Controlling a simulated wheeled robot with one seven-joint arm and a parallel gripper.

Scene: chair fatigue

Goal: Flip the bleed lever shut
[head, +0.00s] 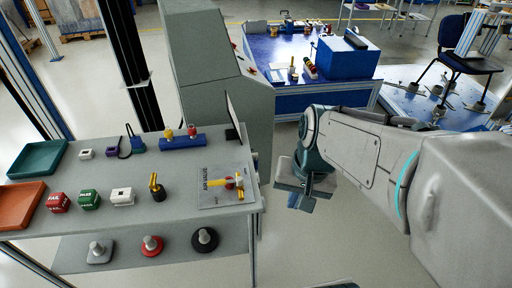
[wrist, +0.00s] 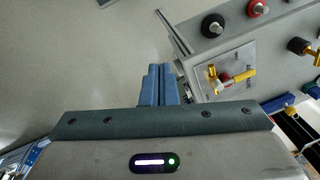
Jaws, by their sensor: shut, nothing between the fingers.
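A labelled grey valve plate (head: 210,198) lies at the right end of the grey bench top. On it sits a valve with a long yellow handle (head: 217,183), a small red part and an upright brass piece (head: 240,183). Which of these is the bleed lever I cannot tell for sure. The wrist view shows the yellow handle (wrist: 244,76), red part and brass piece (wrist: 212,74) at the upper right. My gripper (head: 296,195) is right of the bench edge, apart from the valve. Its blue fingers (wrist: 160,84) are together and empty, over floor.
The bench holds a teal tray (head: 36,158), an orange tray (head: 20,204), red, green and white boxes, and a blue block (head: 182,141) with fittings. A thin upright panel (head: 235,115) stands behind the plate. A lower shelf (head: 125,252) holds several knobbed discs. A grey cabinet (head: 215,80) stands behind.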

